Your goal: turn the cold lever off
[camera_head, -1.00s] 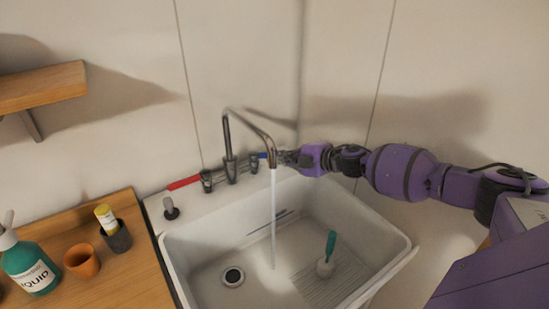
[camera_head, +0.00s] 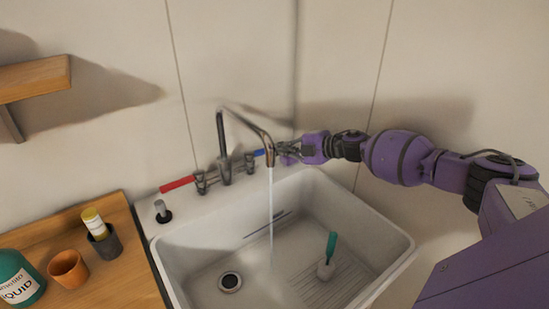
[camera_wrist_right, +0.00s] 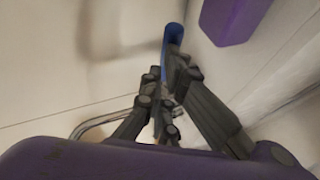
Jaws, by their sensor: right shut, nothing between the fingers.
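The cold lever (camera_head: 259,152) is the blue bar on the right side of the tap, behind the spout. In the right wrist view the blue lever (camera_wrist_right: 173,35) sticks out just past the fingertips. My right gripper (camera_head: 284,151) is shut with nothing held, close beside the lever's right end. In the right wrist view its dark fingers (camera_wrist_right: 170,80) overlap the lever's near part, and I cannot tell whether they touch it. The grey spout (camera_head: 247,120) arches over the sink, and a stream of water (camera_head: 271,205) runs from it. My left gripper is out of view.
The red lever (camera_head: 177,185) points left. The white sink (camera_head: 395,245) holds a teal-handled brush (camera_head: 330,245). On the wooden counter (camera_head: 125,262) stand a dark cup (camera_head: 109,243) with a yellow-labelled tube, an orange cup (camera_head: 68,269) and a green bottle (camera_head: 20,285).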

